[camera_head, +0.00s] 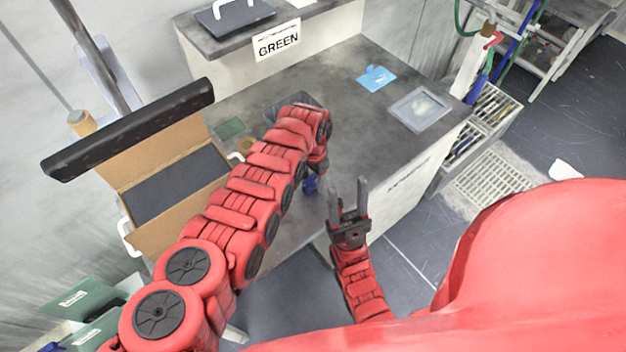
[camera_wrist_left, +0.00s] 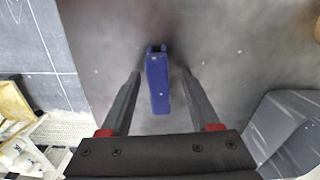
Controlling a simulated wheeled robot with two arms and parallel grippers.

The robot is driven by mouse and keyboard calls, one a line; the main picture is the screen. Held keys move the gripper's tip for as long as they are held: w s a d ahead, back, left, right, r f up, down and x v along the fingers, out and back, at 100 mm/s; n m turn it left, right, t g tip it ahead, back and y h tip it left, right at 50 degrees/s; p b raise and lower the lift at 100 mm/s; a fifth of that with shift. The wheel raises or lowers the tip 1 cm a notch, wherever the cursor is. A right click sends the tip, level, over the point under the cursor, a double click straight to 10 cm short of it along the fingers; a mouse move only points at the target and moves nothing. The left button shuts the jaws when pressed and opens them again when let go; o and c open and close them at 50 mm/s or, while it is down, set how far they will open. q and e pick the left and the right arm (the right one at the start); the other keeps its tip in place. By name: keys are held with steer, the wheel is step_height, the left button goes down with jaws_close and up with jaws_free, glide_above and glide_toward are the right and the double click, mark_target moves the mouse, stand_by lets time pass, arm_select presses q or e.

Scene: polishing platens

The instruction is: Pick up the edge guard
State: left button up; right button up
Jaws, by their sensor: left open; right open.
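A narrow blue piece with a notched end, which I take to be the edge guard (camera_wrist_left: 157,82), lies on the dark grey bench top. In the left wrist view it extends between the two fingers of my left gripper (camera_wrist_left: 160,74), with gaps on both sides. That gripper is open. In the head view a bit of the blue piece (camera_head: 310,184) shows below my left wrist, and my left fingers are mostly hidden by the arm. My right gripper (camera_head: 348,190) is open and empty, pointing up at the bench's front edge.
An open cardboard box (camera_head: 165,150) with dark padding stands at the left, a long black bar (camera_head: 130,128) above it. A grey bin (camera_wrist_left: 290,130) sits right in the wrist view.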

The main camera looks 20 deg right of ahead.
arm_select(q)
jaws_close()
steer(key=shift+r, duration=0.15)
stand_by(0.4)
